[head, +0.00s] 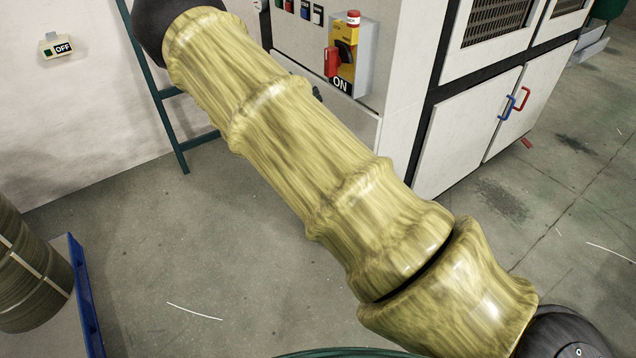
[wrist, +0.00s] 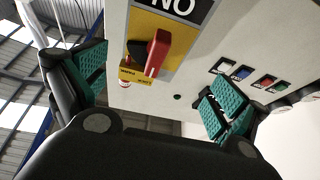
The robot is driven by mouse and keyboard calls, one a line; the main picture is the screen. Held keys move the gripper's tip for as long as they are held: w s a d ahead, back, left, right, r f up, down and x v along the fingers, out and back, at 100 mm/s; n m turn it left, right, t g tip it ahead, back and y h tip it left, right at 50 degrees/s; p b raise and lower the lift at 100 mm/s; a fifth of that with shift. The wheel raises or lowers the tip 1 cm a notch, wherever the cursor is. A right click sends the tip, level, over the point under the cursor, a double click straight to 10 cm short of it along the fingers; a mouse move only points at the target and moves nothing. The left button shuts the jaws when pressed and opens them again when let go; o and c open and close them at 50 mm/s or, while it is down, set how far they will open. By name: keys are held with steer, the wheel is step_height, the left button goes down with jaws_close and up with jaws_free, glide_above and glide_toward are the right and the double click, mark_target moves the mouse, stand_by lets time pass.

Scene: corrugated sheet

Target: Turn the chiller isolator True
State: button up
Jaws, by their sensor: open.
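The chiller isolator (head: 345,55) is a grey box with a yellow plate, a red handle (head: 332,62) and a black ON label (head: 341,84), mounted on the white cabinet's side. In the wrist view it appears upside down, with the red handle (wrist: 157,52) sticking out from the yellow plate (wrist: 180,30). My gripper (wrist: 155,78) is open and empty, with green-padded fingers spread to either side of the handle. The handle appears beyond the fingers, and I see no contact. In the head view my arm hides most of the gripper.
A row of small coloured switches (wrist: 250,76) is on the same panel beside the isolator. A small OFF-labelled box (head: 57,47) is on the left wall. A green frame (head: 168,110) stands by the wall. Cabinet doors with red and blue handles (head: 515,103) are at right.

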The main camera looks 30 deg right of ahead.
steer(key=s+f+n+t+y, duration=0.2)
steer(key=s+f+n+y, duration=0.1)
steer(key=f, duration=0.6)
steer(key=s+f+n+t+y, duration=0.2)
steer(key=s+f+n+y, duration=0.1)
steer(key=f, duration=0.6)
steer(key=s+f+n+t+y, duration=0.3)
steer(key=f+n+y, duration=0.1)
steer(key=f, duration=0.6)
steer(key=shift+s+a+n+y+b, duration=0.3)
steer(key=shift+s+a+n+y, duration=0.15)
steer(key=shift+n, duration=0.15)
steer(key=s+a+f+n+g+y, duration=0.1)
steer(key=s+a+f+g+y, duration=0.2)
steer(key=s+f, duration=0.55)
steer(key=s+a+f+n+g+y, duration=0.15)
steer(key=s+a+f+y, duration=0.35)
steer(key=s, duration=0.7)
steer(key=s+a+g+y, duration=0.1)
steer(key=s+a, duration=0.2)
steer(key=s, duration=0.4)
steer(key=s+a+f+n+g+y, duration=0.1)
steer(key=s+a+g, duration=0.1)
steer(key=s+a, duration=0.2)
steer(key=s+a+f+n+g+y, duration=0.1)
steer(key=s+a+g, duration=0.1)
steer(key=s, duration=0.8)
steer(key=shift+s+a, duration=0.3)
steer(key=shift+a, duration=0.6)
